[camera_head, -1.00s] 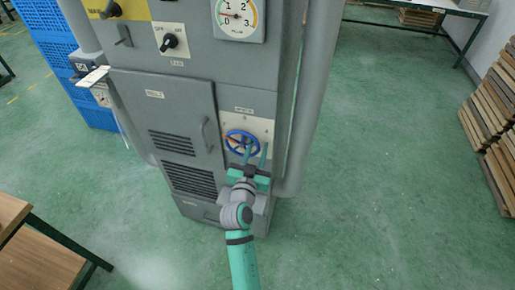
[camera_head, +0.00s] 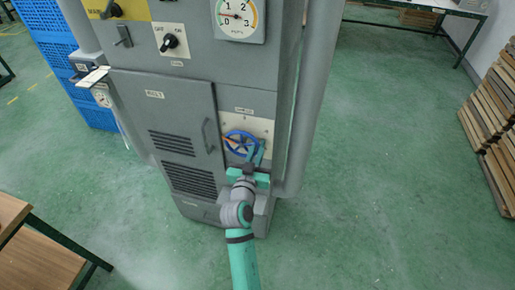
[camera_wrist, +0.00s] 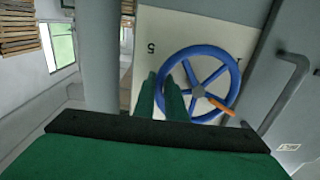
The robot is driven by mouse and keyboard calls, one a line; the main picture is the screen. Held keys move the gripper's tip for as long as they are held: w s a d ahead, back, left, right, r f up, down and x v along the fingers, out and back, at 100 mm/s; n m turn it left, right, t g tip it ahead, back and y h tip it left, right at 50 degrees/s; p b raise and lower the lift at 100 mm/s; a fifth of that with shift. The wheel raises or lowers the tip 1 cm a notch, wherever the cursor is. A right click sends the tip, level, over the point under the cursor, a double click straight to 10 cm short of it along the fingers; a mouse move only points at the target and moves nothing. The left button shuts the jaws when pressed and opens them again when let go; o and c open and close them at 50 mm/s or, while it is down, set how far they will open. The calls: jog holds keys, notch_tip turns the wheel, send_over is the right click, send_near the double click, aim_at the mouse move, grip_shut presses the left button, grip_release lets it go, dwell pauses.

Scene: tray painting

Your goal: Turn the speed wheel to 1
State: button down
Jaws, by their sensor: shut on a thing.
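The speed wheel (camera_head: 239,146) is a blue spoked handwheel on a pale plate low on the grey cabinet. In the wrist view, the wheel (camera_wrist: 202,88) has an orange handle (camera_wrist: 221,106) at its lower right. My gripper (camera_head: 257,156) is at the right part of the wheel in the head view. In the wrist view, its two green fingers (camera_wrist: 162,92) are close together at the wheel's left rim, shut on it. A "5" (camera_wrist: 151,47) shows on the plate; another mark at the upper right is partly hidden by the rim.
A grey door (camera_head: 165,140) with a handle is left of the wheel. A thick grey pipe (camera_head: 308,100) runs down close on the right. A gauge (camera_head: 238,18) sits above. Green floor is open at right; stacked wood (camera_head: 490,120) stands at the far right.

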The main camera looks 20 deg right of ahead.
aim_at(250, 135)
jog(key=r+n, duration=0.1)
jog(key=n, duration=0.1)
jog(key=shift+r+n, duration=0.1)
jog(key=shift+n, duration=0.2)
jog(key=n, duration=0.1)
jog(key=r+n, duration=0.1)
jog(key=n, duration=0.1)
jog(key=shift+w+a+r, duration=0.25)
jog(key=shift+a+r, duration=0.05)
jog(key=shift+a, duration=0.05)
jog(key=shift+w+a+r+n, duration=0.15)
jog(key=shift+a+r+n, duration=0.1)
jog(key=shift+n, duration=0.6)
jog(key=shift+w+a+r+n, duration=0.15)
jog(key=shift+r+n, duration=0.1)
jog(key=shift+n, duration=0.55)
jog(key=shift+w+a+r+n, duration=0.15)
jog(key=shift+a+r+n, duration=0.1)
jog(key=shift+n, duration=0.6)
jog(key=c, duration=1.8)
grip_release()
jog(key=v, duration=1)
jog(key=shift+s+a+r, duration=0.25)
jog(key=shift+s+a, duration=0.05)
